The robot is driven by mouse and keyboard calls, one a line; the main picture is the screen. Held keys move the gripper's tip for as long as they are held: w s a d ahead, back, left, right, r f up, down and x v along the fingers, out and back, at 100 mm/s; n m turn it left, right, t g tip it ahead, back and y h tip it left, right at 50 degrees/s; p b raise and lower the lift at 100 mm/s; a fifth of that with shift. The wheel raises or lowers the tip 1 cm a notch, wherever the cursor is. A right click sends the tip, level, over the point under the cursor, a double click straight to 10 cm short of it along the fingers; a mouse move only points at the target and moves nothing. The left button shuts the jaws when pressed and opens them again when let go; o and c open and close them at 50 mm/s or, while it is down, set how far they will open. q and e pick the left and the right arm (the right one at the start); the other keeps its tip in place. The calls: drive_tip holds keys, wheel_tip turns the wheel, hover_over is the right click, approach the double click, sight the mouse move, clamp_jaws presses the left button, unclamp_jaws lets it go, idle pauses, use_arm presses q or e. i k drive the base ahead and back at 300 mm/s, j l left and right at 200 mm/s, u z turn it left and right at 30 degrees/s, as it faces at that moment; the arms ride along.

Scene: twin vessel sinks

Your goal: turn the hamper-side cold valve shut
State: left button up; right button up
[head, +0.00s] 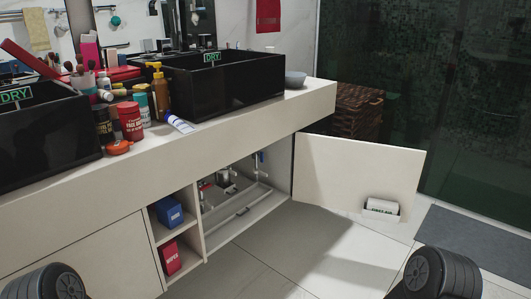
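The cabinet (222,240) under the right-hand sink is open and shows pipework. A small blue-handled valve (258,157) sits on a thin pipe at the back right inside, on the side nearer the brown wicker hamper (358,108). It is too small to tell how its handle is turned. A small red part (205,184) shows further left inside. The right-hand black sink (225,85) bears a green DRY sign. Dark rounded parts of my arms show at the bottom left and bottom right corners. Neither gripper's fingers are in view.
The open door (350,168) extends right, with a white first aid box (382,207) low on it. Open shelves hold a blue box (170,212) and a red box (169,257). The tiled floor (285,255) in front is clear. Bottles and jars crowd the counter.

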sight(261, 155)
drive_tip(key=i+l+z, duration=0.35)
drive_tip(key=i+l, duration=1.4)
drive_tip(key=i, duration=0.15)
